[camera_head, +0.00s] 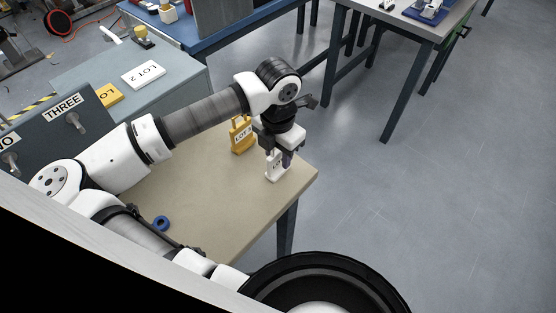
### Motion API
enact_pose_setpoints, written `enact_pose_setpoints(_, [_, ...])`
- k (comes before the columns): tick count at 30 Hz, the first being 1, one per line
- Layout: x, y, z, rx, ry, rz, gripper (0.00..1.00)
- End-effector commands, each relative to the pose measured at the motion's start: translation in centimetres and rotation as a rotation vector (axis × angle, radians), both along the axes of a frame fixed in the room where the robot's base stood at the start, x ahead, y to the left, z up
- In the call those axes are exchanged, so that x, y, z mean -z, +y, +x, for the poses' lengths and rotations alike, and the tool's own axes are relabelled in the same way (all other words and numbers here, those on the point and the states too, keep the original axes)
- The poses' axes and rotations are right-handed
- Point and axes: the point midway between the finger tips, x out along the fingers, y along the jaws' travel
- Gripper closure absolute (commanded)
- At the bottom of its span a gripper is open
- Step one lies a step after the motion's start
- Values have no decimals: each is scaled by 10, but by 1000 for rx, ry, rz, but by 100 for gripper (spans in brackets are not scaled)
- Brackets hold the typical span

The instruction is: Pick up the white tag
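The white tag (273,174) stands near the right corner of the tan table, with small dark lettering on its face. My gripper (280,159) points down right at the upper part of the tag, and its dark fingertips overlap the tag in the picture. The fingers and my wrist hide part of the tag's top. I cannot tell whether the fingers are closed on the tag or stand apart around it.
A blue ring (161,223) lies near my arm. A grey cabinet (78,140) marked THREE is at left. Open floor lies to the right.

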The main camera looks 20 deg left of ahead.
Motion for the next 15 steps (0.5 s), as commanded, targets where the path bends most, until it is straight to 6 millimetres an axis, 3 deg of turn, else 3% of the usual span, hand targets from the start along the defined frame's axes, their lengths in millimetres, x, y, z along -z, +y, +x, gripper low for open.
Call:
enact_pose_setpoints(1, [0,0,0,0,0,0,68])
enact_pose_setpoints(8, [0,0,0,-1,0,0,98])
enact_pose_setpoints(15, [-1,0,0,-1,0,0,100])
